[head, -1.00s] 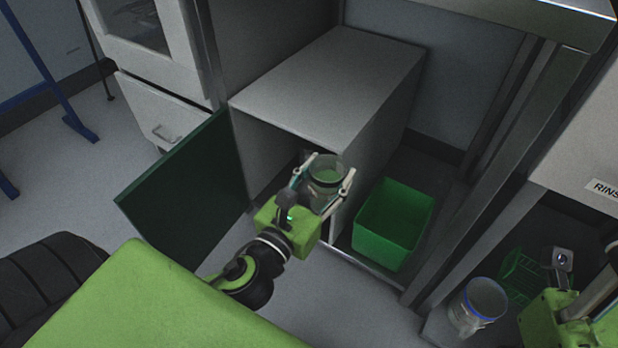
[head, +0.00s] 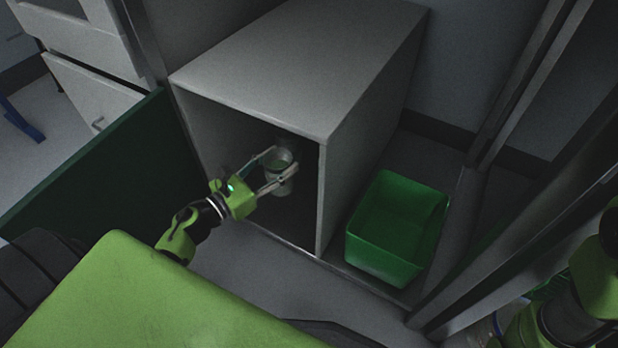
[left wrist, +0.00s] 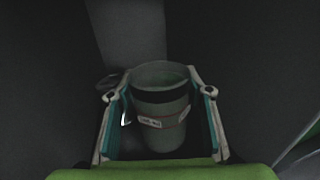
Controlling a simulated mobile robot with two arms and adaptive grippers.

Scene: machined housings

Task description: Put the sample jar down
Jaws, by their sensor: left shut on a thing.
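The sample jar (head: 279,172) is a clear, round, open-topped jar with greenish contents. It is held upright inside the open mouth of the grey cabinet (head: 262,75). My left gripper (head: 277,170) is shut on the jar, with one finger on each side. In the left wrist view the jar (left wrist: 160,108) shows a white label with a red line, between the two fingers (left wrist: 160,110). Whether the jar's base touches the cabinet floor cannot be told. My right arm shows at the lower right, but its fingers do not show.
The cabinet's dark green door (head: 100,165) stands open at the left. A green bin (head: 385,262) stands just right of the cabinet. Metal frame posts rise further right. The cabinet interior is dark; another pale object may stand behind the jar.

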